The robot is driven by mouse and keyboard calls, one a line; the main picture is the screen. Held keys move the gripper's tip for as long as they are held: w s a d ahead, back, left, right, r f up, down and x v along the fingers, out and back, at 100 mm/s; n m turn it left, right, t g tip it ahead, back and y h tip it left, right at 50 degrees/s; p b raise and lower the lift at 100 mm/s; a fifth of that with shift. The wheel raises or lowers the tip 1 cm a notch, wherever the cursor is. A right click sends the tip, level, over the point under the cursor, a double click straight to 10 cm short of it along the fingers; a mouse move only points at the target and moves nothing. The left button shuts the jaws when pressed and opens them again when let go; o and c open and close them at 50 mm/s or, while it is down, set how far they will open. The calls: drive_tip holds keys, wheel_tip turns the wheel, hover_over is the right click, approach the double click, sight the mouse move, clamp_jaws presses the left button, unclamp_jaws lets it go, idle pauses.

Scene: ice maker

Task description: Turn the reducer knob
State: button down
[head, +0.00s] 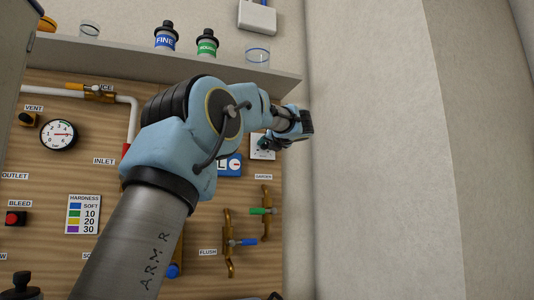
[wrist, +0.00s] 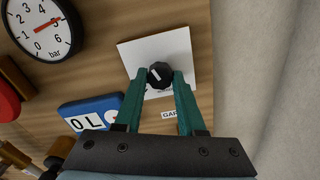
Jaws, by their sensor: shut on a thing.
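The reducer knob (wrist: 160,75) is a small black faceted dial with a white pointer line. It is mounted on a white square plate (wrist: 133,56) on the wooden panel, seen in the wrist view. My gripper (wrist: 161,83) has its two green fingers on either side of the knob, shut on it. In the head view my gripper (head: 268,144) is at the white plate (head: 258,154) near the panel's right edge. The knob is hidden there behind my gripper and wrist.
A dial gauge (wrist: 40,28) and a blue-framed display (wrist: 90,114) sit left of the plate. Below are a green-handled valve (head: 262,211) and a blue-handled valve (head: 243,242). A shelf (head: 190,62) with bottles runs above. A bare wall (head: 385,150) stands to the right.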

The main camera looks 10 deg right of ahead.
drive_tip(key=n+b, duration=0.1)
drive_tip(key=n, duration=0.1)
drive_tip(key=n+b, duration=0.1)
drive_tip(key=n, duration=0.1)
drive_tip(key=shift+f+b, duration=0.3)
drive_tip(key=shift+b, duration=0.05)
drive_tip(key=n+b, duration=0.2)
drive_tip(key=n, duration=0.1)
drive_tip(key=n+b, duration=0.2)
drive_tip(key=n, duration=0.2)
drive_tip(key=shift+r+n+b, duration=0.2)
drive_tip(key=shift+n+b, duration=0.5)
drive_tip(key=shift+n, duration=0.7)
drive_tip(key=c, duration=0.5)
unclamp_jaws()
drive_tip(key=shift+r, duration=0.1)
